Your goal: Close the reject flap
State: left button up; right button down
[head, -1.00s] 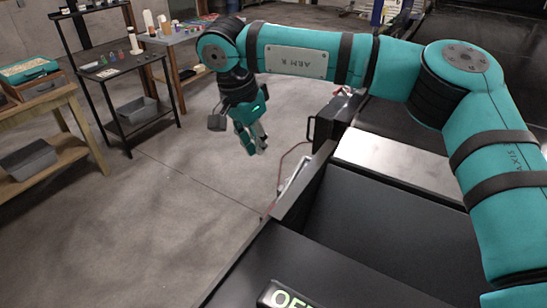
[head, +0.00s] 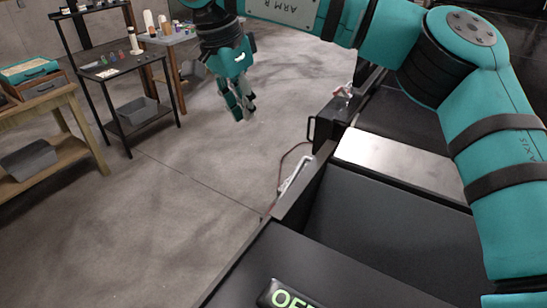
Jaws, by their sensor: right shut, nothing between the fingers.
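My right arm reaches in from the right over the dark conveyor machine. My right gripper (head: 243,114) hangs above the floor beyond the machine's left side, fingers pointing down. It is shut and empty, apart from the machine. The machine's side has a narrow dark upright panel (head: 301,186) beside a deep dark recess (head: 385,228). I cannot tell for sure which part is the reject flap or how far open it stands. A small dark handle (head: 311,128) sticks out at the panel's far end. My left gripper is not in view.
A bright metal plate (head: 395,163) lies beyond the recess. A black block with green lettering (head: 290,295) is at the bottom edge. A thin red cable (head: 283,165) hangs beside the machine. Shelves and a wooden bench (head: 40,100) stand at the far left. The floor between is clear.

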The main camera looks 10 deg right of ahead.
aim_at(435, 248)
jog(key=k, duration=2)
